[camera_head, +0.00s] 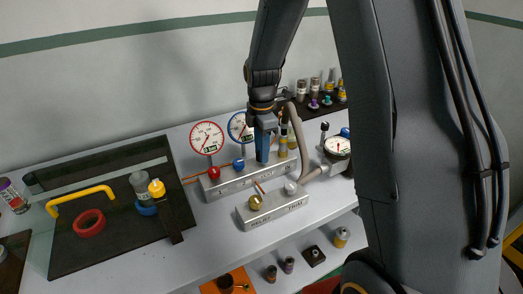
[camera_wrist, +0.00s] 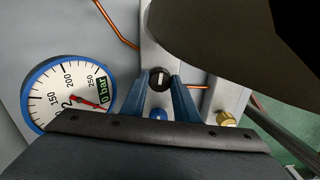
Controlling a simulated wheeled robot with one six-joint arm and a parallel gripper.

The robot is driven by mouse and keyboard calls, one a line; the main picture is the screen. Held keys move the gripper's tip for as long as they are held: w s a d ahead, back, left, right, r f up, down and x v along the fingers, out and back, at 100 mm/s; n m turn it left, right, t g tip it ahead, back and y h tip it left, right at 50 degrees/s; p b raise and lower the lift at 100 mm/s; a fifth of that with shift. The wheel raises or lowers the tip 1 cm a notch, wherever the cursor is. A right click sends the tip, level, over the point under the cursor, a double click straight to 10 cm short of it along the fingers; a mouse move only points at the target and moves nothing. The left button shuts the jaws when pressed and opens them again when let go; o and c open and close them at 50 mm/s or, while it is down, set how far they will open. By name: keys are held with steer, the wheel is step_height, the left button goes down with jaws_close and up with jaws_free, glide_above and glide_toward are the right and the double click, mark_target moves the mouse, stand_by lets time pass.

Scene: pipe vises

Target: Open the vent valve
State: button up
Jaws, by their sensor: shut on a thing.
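My gripper (camera_head: 262,150) reaches down onto the long grey valve block (camera_head: 226,186). In the wrist view its two blue fingers (camera_wrist: 161,84) are shut on a black knob (camera_wrist: 159,77) with a white mark. This knob is hidden behind the fingers in the head view, and its label cannot be read, so I cannot confirm it is the vent valve. A blue knob (camera_head: 238,164) and a red knob (camera_head: 214,173) stand on the same block, to the left. The blue-rimmed gauge (camera_wrist: 68,94) has a readout that looks like 0 bar; it also shows in the head view (camera_head: 237,126).
A red-rimmed gauge (camera_head: 207,138) stands behind the block. A shorter block (camera_head: 272,212) in front carries a brass knob (camera_head: 255,202) and a silver knob (camera_head: 290,188). A dark tray (camera_head: 80,254) lies left.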

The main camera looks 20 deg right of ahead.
steer(key=o, duration=1.1)
steer(key=shift+c, duration=0.2)
steer(key=shift+r+b, duration=1)
steer(key=shift+r, duration=2.95)
